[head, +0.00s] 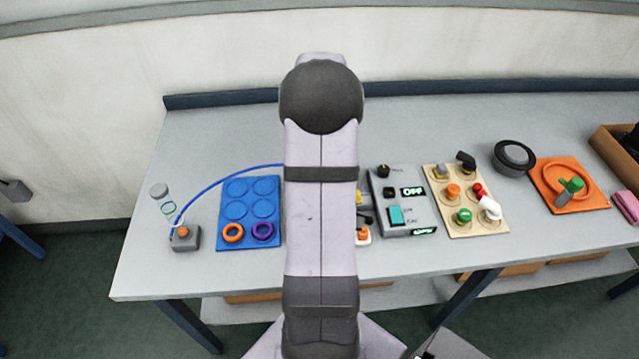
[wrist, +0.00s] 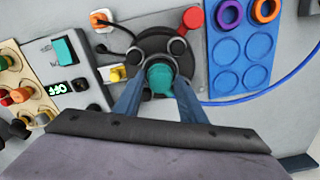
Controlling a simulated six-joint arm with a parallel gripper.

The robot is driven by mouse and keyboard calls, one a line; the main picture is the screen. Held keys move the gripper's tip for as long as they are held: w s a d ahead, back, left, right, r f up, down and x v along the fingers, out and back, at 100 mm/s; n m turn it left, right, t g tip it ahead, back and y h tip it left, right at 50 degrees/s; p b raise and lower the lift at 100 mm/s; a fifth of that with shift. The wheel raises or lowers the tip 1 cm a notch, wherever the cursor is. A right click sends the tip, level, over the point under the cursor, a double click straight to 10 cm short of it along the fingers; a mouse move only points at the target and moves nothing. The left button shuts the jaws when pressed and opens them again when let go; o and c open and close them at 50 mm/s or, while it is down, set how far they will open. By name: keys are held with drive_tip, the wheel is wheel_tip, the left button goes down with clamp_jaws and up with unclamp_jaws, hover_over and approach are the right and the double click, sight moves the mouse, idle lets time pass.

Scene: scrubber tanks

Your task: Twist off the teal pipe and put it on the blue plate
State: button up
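The teal pipe (wrist: 160,78) shows in the wrist view, standing on a dark round base (wrist: 152,42). My gripper (wrist: 160,92) has its two blue-grey fingers on either side of the pipe. Whether they touch it I cannot tell. In the head view my arm hides the pipe and gripper. The blue plate (head: 251,198), with several round recesses, lies left of my arm in the head view. An orange ring (head: 232,232) and a purple ring (head: 263,231) sit in its front recesses. The plate also shows at upper right in the wrist view (wrist: 242,62).
A grey box with a teal switch (head: 396,215) and a beige board (head: 468,226) with several fittings stand right of my arm. A red knob (wrist: 192,17) is close beyond the pipe. A blue hose (head: 215,183) curves behind the plate to a small grey box (head: 187,240).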

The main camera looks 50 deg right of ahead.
drive_tip(key=shift+c, duration=0.6)
clamp_jaws()
drive_tip(key=shift+r+p, duration=1.05)
drive_tip(key=shift+r, duration=0.15)
drive_tip(key=shift+r+p, duration=2.05)
drive_tip(key=shift+r, duration=0.3)
